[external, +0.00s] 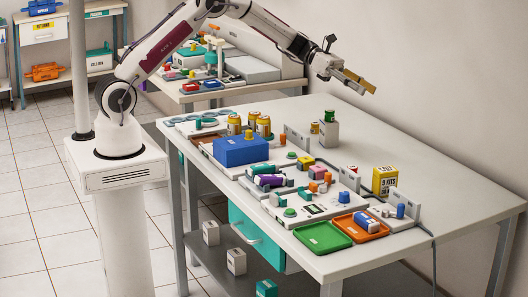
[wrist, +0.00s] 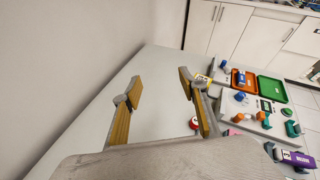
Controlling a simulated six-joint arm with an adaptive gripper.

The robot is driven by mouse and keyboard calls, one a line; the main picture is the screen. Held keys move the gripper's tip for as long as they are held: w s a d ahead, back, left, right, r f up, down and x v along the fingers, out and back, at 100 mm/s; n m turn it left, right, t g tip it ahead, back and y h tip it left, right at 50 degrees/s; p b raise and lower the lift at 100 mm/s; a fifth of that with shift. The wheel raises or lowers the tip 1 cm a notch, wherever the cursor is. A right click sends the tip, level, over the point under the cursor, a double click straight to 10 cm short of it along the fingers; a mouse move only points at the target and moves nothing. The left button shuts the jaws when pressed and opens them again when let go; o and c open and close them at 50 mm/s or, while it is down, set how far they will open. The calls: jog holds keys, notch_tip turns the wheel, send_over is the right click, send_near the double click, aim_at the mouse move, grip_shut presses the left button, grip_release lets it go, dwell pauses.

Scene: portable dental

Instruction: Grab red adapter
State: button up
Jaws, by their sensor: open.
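A small red piece (external: 352,168), which may be the red adapter, sits at the back of the table's equipment group, left of the yellow box. It is too small to make out its shape. In the wrist view a small round red and white thing (wrist: 194,124) shows beside my right finger, partly hidden; I cannot tell for certain that it is the same piece. My gripper (external: 360,82) is high above the back of the table, apart from everything. In the wrist view my gripper (wrist: 160,86) has its fingers wide apart, with only bare tabletop between them.
A yellow box (external: 385,180) stands at the back right. Green (external: 322,237) and orange (external: 360,225) trays lie at the front right. A blue box (external: 240,150) and several small coloured parts crowd the middle. The tabletop's back right (external: 440,170) is mostly clear; a wall runs behind.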

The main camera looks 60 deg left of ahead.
jog(key=s+d+f+m+g, duration=0.2)
jog(key=s+f+m+g, duration=0.4)
jog(key=f, duration=0.6)
jog(key=shift+s+f+m+g+h, duration=0.15)
jog(key=shift+s+m+g+h, duration=0.2)
jog(key=shift+s+m, duration=0.55)
jog(key=shift+f, duration=0.1)
jog(key=shift+f, duration=2.8)
jog(key=shift+f, duration=0.1)
jog(key=shift+f, duration=0.55)
jog(key=shift+x, duration=2.45)
jog(key=shift+r, duration=0.1)
